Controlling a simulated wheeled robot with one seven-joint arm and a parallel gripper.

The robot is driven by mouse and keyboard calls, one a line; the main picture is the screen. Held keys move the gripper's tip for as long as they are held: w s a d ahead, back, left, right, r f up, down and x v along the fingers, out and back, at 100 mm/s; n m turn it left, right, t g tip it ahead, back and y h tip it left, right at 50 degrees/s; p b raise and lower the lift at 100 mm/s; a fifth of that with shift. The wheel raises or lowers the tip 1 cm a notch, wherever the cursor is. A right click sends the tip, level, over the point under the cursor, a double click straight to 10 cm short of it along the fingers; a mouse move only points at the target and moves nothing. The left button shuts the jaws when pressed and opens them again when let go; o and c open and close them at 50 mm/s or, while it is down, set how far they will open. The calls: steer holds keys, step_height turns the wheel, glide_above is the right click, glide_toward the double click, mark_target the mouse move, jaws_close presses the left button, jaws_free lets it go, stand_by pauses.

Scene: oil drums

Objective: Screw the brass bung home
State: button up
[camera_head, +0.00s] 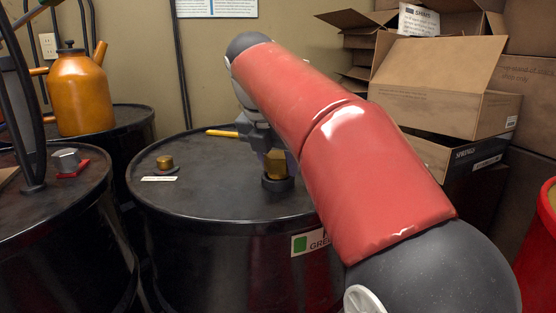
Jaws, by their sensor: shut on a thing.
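The brass bung (276,166) sits at a dark raised collar (278,184) on the top of the black drum (220,211), near the drum's right side. It looks upright. My gripper (272,152) reaches down from above and is shut on it. My red arm hides part of the drum top behind and to the right, and the fingers are mostly out of sight. I cannot tell how deep the bung sits in the opening.
A smaller brass fitting (165,162) stands at the drum's left, behind a white label (159,179). A yellow stick (222,133) lies at the back. A silver cap (66,159) sits on the left drum. An orange can (80,95) stands behind; cardboard boxes (440,95) fill the right.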

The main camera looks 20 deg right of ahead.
steer(key=shift+s+f+g, duration=0.1)
steer(key=shift+f+g, duration=0.2)
steer(key=shift+f, duration=0.85)
stand_by(0.5)
steer(key=o, duration=1.1)
steer(key=shift+o, duration=0.2)
steer(key=v, duration=0.9)
steer(key=shift+r+t+p, duration=0.4)
steer(key=shift+r+p, duration=0.05)
